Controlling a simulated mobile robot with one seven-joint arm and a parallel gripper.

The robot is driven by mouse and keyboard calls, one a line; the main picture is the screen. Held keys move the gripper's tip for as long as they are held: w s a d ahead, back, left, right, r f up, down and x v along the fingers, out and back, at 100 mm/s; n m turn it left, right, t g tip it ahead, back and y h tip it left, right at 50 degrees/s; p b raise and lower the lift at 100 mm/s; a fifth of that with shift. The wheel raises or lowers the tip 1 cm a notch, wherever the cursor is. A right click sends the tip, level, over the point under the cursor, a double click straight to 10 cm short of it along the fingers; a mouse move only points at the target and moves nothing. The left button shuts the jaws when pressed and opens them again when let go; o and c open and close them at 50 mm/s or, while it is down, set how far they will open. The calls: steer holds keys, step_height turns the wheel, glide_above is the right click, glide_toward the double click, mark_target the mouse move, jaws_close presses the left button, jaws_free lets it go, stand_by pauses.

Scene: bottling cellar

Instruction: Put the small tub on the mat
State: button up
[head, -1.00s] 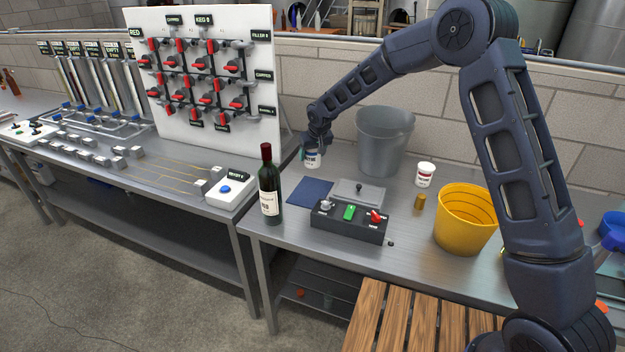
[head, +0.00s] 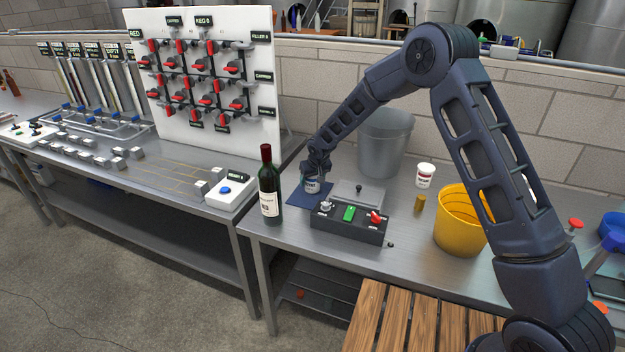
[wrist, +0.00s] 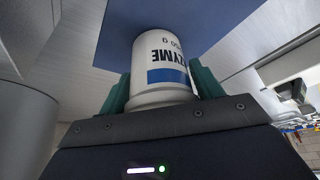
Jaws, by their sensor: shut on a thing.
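The small tub (head: 311,187) is white with a blue band. In the wrist view the tub (wrist: 162,62) shows the letters "ZYME". My gripper (head: 314,173) is shut on it; in the wrist view its green fingers (wrist: 160,88) press on both sides. The dark blue mat (head: 297,198) lies on the bench, and the tub is over it in the head view. In the wrist view the mat (wrist: 125,40) is right at the tub's far end. I cannot tell whether the tub touches the mat.
A dark wine bottle (head: 269,190) stands left of the mat. A control box (head: 348,222) with a green switch is to its right. Behind are a grey bucket (head: 383,148) and another white tub (head: 425,175). A yellow bucket (head: 462,222) stands further right.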

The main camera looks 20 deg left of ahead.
steer(key=shift+f, duration=0.1)
steer(key=o, duration=1.2)
steer(key=v, duration=1.2)
